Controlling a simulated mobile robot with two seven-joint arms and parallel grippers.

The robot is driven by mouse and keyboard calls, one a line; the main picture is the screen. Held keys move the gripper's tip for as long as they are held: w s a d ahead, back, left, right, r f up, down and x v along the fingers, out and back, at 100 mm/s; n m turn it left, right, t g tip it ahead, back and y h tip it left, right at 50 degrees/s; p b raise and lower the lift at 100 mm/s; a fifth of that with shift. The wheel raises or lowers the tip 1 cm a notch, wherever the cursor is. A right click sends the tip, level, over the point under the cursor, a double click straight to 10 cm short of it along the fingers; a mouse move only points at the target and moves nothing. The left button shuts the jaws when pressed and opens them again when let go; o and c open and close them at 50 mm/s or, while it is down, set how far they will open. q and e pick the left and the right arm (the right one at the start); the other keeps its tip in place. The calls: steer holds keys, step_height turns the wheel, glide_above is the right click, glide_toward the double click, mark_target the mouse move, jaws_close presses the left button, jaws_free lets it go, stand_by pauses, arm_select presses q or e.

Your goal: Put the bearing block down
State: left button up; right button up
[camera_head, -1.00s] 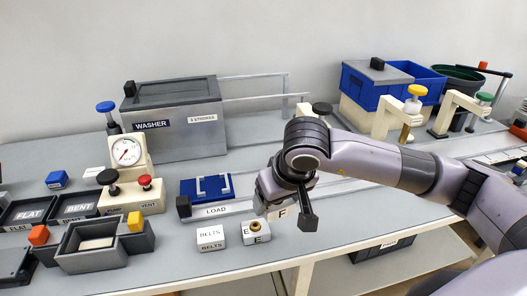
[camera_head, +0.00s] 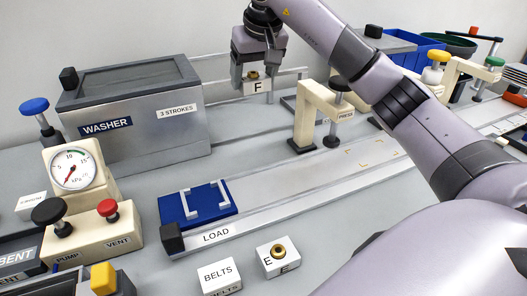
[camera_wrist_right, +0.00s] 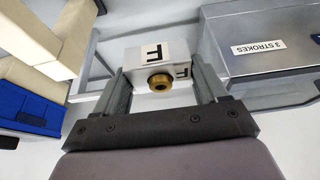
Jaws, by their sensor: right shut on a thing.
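The bearing block (camera_head: 259,88) is a small pale block marked F with a brass bushing. My right gripper (camera_head: 258,80) is shut on it and holds it up in the air near the right end of the washer. In the right wrist view the block (camera_wrist_right: 130,62) sits between the two fingers of the gripper (camera_wrist_right: 158,82), its brass bushing facing the camera. A similar block marked E (camera_head: 278,260) stands on the table at the front. My left gripper is not in view.
The grey washer (camera_head: 140,136) stands at the back left. A blue load plate (camera_head: 198,204) with white brackets lies on a rail with clear length to its right. A cream press (camera_head: 308,118) stands behind that rail. A BELTS block (camera_head: 219,275) and a gauge pump (camera_head: 75,175) are nearer.

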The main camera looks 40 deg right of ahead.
steer(key=b, duration=0.2)
glide_above(254, 157)
steer(key=s, duration=0.1)
steer(key=f, duration=1.5)
steer(key=shift+s+a, duration=0.15)
steer(key=shift+s, duration=0.05)
steer(key=shift+f, duration=2.15)
steer(key=shift+f, duration=0.1)
steer(key=o, duration=0.8)
steer(key=shift+f, duration=0.15)
steer(key=o, duration=0.4)
